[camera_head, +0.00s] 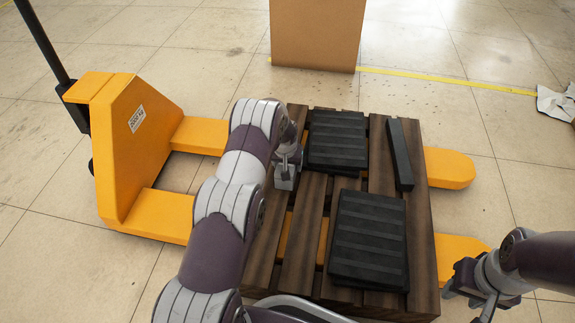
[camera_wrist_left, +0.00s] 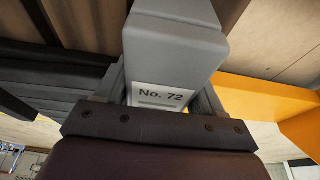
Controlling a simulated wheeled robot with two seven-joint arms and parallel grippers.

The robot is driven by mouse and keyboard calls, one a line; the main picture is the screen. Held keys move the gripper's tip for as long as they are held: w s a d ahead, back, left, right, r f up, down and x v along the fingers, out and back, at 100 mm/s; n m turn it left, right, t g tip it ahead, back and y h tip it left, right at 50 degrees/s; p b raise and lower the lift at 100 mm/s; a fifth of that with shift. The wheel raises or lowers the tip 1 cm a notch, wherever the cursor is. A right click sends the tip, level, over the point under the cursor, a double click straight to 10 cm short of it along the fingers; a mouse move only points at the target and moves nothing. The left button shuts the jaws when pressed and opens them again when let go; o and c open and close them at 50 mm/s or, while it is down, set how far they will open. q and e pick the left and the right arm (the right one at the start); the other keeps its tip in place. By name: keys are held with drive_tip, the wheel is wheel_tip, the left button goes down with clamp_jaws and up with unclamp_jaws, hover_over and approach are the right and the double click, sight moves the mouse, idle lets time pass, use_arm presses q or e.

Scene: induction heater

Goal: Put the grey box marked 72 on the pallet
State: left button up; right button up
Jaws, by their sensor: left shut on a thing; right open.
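The grey box (camera_wrist_left: 175,55) with a "No. 72" label fills the middle of the left wrist view, between the fingers of my left gripper (camera_wrist_left: 165,95). In the head view the box (camera_head: 285,178) is a small grey block under my left gripper (camera_head: 287,158). It is over the left part of the brown wooden pallet (camera_head: 301,245); I cannot tell if it touches the slats. My left gripper is shut on it. My right gripper (camera_head: 482,300) is open and empty, right of the pallet's near right corner.
Two black ridged slabs (camera_head: 337,140) (camera_head: 368,240) and a narrow black bar (camera_head: 399,153) lie on the pallet. A yellow pallet jack (camera_head: 135,150) has its forks under the pallet. A cardboard box (camera_head: 316,33) stands behind. A white crumpled item (camera_head: 556,103) lies far right.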

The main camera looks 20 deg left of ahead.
use_arm(q)
drive_tip(key=o, duration=1.4)
drive_tip(key=shift+f, duration=0.1)
drive_tip(key=shift+o, duration=0.2)
drive_tip(key=p+v, duration=0.7)
drive_tip(key=v, duration=0.4)
drive_tip(key=s+d+r+m, duration=0.1)
drive_tip(key=s+d+r, duration=0.3)
drive_tip(key=s+r, duration=0.25)
drive_tip(key=s+d+r+m, duration=0.1)
drive_tip(key=s+d+r, duration=0.35)
drive_tip(key=r, duration=0.25)
drive_tip(key=s+d+r+g, duration=0.1)
drive_tip(key=s+d+r, duration=0.1)
drive_tip(key=s, duration=0.6)
drive_tip(key=s+d+r+m, duration=0.1)
drive_tip(key=s+r, duration=0.2)
drive_tip(key=s, duration=0.6)
drive_tip(key=shift+s+d+r+g+h+p, duration=0.2)
drive_tip(key=shift+s+d+g+h+p, duration=0.1)
drive_tip(key=shift+s+d+g+h, duration=0.1)
